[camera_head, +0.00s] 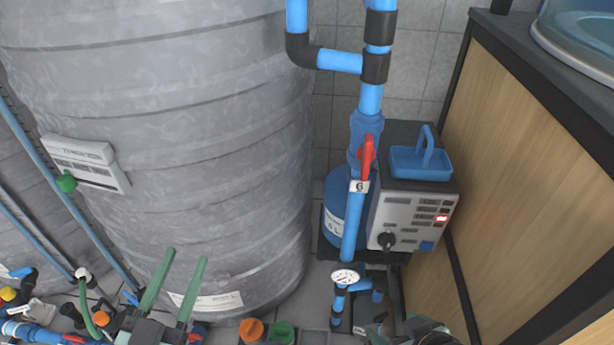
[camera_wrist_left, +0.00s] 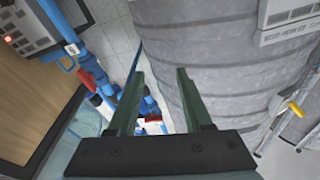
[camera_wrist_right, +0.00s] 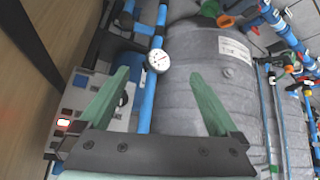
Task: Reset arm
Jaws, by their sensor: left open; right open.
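My left gripper (camera_head: 186,255) reaches up from the bottom left in the head view, in front of the big grey tank. Its two green fingers stand apart with nothing between them. In the left wrist view the fingers (camera_wrist_left: 161,72) are open and empty, with the tank beyond. Only a small part of my right gripper (camera_head: 425,330) shows at the bottom edge of the head view, below the pump box. In the right wrist view its green fingers (camera_wrist_right: 158,74) are spread and empty, with a blue pipe and gauge beyond them.
A large grey tank (camera_head: 190,130) fills the left. A blue pipe with a red valve handle (camera_head: 367,157), a pressure gauge (camera_head: 345,276) and a control box (camera_head: 410,215) holding a blue basket (camera_head: 420,163) stand centre right. A wooden cabinet (camera_head: 540,170) bounds the right. Pipes crowd the lower left.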

